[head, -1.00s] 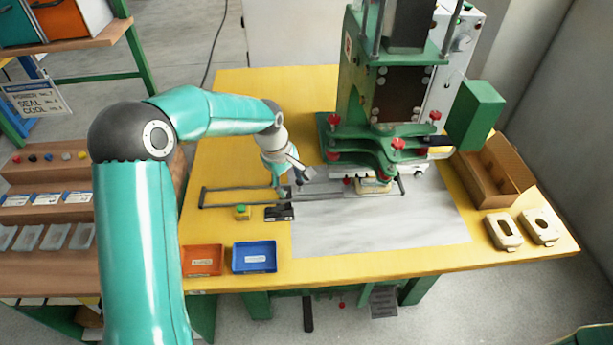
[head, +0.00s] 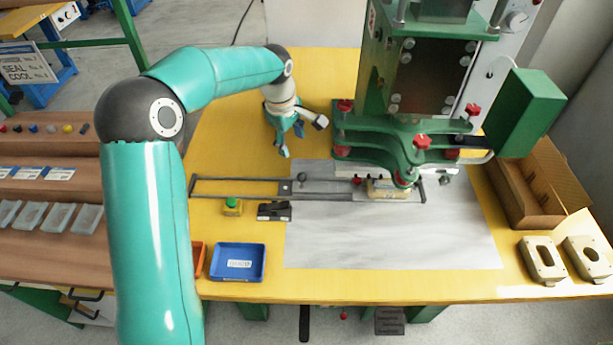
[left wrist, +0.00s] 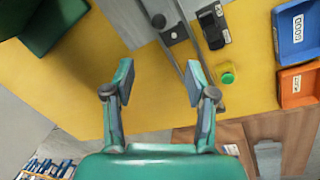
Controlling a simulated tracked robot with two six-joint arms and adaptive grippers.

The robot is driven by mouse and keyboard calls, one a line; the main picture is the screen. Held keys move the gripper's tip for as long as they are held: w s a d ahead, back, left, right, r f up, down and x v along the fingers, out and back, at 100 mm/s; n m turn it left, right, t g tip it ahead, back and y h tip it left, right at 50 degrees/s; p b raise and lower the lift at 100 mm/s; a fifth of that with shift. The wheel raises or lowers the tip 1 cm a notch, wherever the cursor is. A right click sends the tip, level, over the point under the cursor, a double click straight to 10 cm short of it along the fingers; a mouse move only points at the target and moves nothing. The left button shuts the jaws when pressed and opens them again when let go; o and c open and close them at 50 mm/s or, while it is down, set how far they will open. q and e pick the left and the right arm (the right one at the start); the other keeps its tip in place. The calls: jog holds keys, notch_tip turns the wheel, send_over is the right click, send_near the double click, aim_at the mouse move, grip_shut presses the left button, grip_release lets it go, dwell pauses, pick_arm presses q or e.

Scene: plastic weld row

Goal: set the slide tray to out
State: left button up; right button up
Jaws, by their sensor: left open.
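The slide tray's rails (head: 235,196) form a long dark frame across the yellow table, running from the left to under the green press. A small dark plate (head: 284,188) with a round knob (head: 302,177) sits between the rails left of the press. A cream part (head: 388,189) is at the right end, under the press head. My left gripper (head: 302,136) is open and empty, behind and above the knob, apart from it. In the left wrist view the open fingers (left wrist: 158,75) have bare table between them, with the knob (left wrist: 158,20) beyond them. My right gripper is not seen.
The green press (head: 420,150) stands close right of my left gripper. A green button (head: 232,205) and a black device (head: 274,211) lie in front of the rails. A blue bin (head: 238,262) is nearer. A cardboard box (head: 535,190) and two cream parts stand at right.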

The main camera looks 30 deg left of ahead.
aim_at(302, 174)
pick_arm(q)
jog(key=w+f+p, duration=0.1)
jog(key=f, duration=0.4)
jog(key=w+f, duration=0.1)
jog(key=f, duration=0.4)
jog(key=w+f+p, duration=0.1)
jog(key=f, duration=0.5)
jog(key=shift+w+d+p, duration=0.1)
jog(key=shift+d+p, duration=0.2)
jog(key=shift+c, duration=0.3)
jog(key=shift+r, duration=0.1)
grip_shut()
